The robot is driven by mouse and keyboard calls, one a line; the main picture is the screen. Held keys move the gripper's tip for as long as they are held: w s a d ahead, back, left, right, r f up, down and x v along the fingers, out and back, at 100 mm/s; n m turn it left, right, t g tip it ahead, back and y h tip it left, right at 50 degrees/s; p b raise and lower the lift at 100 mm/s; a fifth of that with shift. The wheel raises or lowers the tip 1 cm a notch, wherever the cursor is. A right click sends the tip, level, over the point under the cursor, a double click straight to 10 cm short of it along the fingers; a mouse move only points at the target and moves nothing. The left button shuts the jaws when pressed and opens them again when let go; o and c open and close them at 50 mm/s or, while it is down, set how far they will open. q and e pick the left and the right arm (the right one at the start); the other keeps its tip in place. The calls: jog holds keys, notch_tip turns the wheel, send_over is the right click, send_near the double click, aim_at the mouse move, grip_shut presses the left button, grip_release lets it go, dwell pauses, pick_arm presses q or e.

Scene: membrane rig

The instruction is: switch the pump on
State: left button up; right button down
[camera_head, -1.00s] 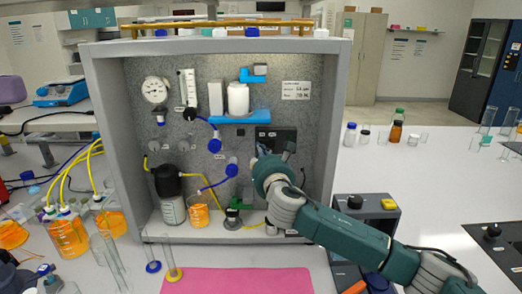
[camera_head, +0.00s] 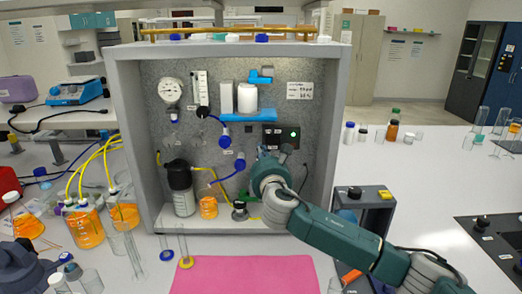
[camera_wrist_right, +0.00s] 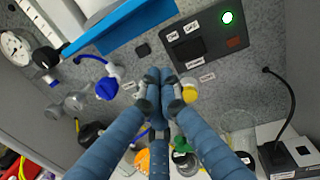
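A dark control panel (camera_head: 281,137) is mounted on the speckled back wall of the rig (camera_head: 127,130), with a lit green lamp (camera_head: 294,134) at its right. In the right wrist view the panel (camera_wrist_right: 192,55) shows labels, the bright green lamp (camera_wrist_right: 227,17) and a reddish-brown part (camera_wrist_right: 234,42) below it. My right gripper (camera_wrist_right: 163,75) is shut and empty, its fingertips together just below the panel's left part; I cannot tell whether they touch it. In the head view the wrist hides most of the fingers.
A blue shelf (camera_head: 247,115) with white containers sits above the panel. A dark-capped bottle (camera_head: 181,187) and an orange beaker (camera_head: 208,207) stand on the rig's floor. A pink mat (camera_head: 245,276) lies in front. A device with a yellow part (camera_head: 364,208) stands right of the rig.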

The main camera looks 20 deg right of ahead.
pick_arm(q)
jog(key=f, duration=0.1)
jog(key=b, duration=0.1)
jog(key=d+f+b, duration=0.1)
jog(key=shift+w+f, duration=0.25)
jog(key=shift+f, duration=0.1)
pick_arm(e)
jog(key=s+a, duration=0.3)
jog(key=s, duration=0.4)
jog(key=shift+f, duration=0.4)
pick_arm(q)
jog(key=shift+a, duration=0.1)
pick_arm(e)
jog(key=shift+s+a, duration=0.1)
jog(key=shift+a, duration=0.05)
